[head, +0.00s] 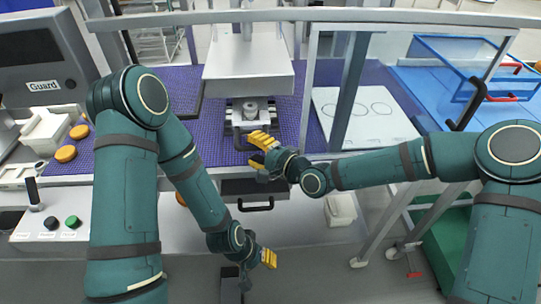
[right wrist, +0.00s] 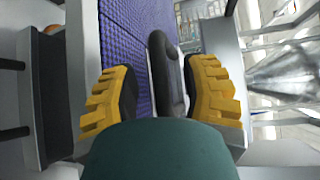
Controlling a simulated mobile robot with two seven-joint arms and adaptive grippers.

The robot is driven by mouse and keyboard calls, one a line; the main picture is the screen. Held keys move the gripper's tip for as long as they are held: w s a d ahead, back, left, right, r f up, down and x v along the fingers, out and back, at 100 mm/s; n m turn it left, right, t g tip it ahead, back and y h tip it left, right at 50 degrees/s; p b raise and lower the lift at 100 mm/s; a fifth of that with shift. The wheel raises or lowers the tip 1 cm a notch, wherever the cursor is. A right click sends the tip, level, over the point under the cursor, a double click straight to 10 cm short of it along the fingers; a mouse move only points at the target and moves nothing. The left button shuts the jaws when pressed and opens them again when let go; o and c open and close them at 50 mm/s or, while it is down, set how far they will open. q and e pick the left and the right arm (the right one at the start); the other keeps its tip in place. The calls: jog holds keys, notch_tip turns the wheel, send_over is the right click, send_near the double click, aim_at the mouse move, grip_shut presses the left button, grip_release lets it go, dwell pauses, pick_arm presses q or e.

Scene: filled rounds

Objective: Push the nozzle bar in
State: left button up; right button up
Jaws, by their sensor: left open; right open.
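The nozzle unit (head: 250,112) stands on the purple belt under a grey hopper, with the dark nozzle bar (head: 239,139) at its front. My right gripper (head: 258,149) is at the front of this bar, with yellow fingers open. In the right wrist view a black bar-shaped handle (right wrist: 168,75) lies between the two open fingers (right wrist: 165,98), with gaps at its sides. I cannot tell whether anything touches. My left gripper (head: 270,258) is low in front of the machine, open and empty.
A grey hopper (head: 248,75) hangs over the belt (head: 190,110). A drawer with a black handle (head: 256,204) is below the belt edge. Orange rounds (head: 66,154) lie at the left. A frame post (head: 349,90) stands to the right, beside a white plate (head: 385,125) with circles.

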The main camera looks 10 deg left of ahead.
jog(key=v, duration=1.1)
jog(key=shift+s, duration=0.1)
